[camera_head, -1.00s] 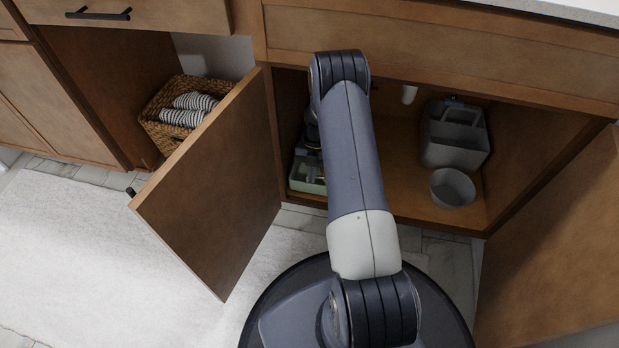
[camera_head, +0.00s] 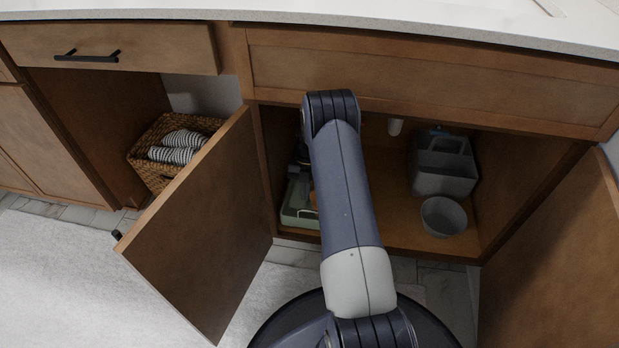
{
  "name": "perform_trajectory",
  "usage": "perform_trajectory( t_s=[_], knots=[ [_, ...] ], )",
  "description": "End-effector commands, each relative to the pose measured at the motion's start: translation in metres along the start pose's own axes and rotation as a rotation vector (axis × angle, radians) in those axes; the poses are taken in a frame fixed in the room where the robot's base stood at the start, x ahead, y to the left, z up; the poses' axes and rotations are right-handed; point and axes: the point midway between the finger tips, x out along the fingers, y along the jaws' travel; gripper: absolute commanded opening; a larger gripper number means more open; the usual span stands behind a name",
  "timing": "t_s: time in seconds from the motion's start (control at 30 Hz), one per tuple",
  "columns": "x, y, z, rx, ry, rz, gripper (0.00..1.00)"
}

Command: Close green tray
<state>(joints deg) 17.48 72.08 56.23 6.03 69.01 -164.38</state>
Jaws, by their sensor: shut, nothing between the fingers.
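The pale green tray (camera_head: 300,223) sits on the floor of the open cabinet under the counter, at its left side, just behind the left door. Its front wall and left part show. My own arm covers its right part, and small items in it are hard to make out. My arm reaches from the bottom of the picture up to the cabinet opening and bends there.
The left cabinet door (camera_head: 194,232) and right door (camera_head: 556,255) stand open on either side of my arm. A grey caddy (camera_head: 443,177) and a grey bowl (camera_head: 443,217) are inside at right. A wicker basket (camera_head: 150,176) holds striped towels at left.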

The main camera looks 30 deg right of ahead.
Motion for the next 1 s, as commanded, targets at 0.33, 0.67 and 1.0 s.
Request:
perform_trajectory(
  t_s=[0.33,0.67,1.0],
  knots=[
    [-0.013,0.000,0.044,0.000,0.003,-0.001,0.00],
    [-0.022,0.001,0.072,0.000,0.006,-0.001,0.00],
    [-0.025,0.000,0.080,0.000,0.007,-0.001,0.00]
  ],
)
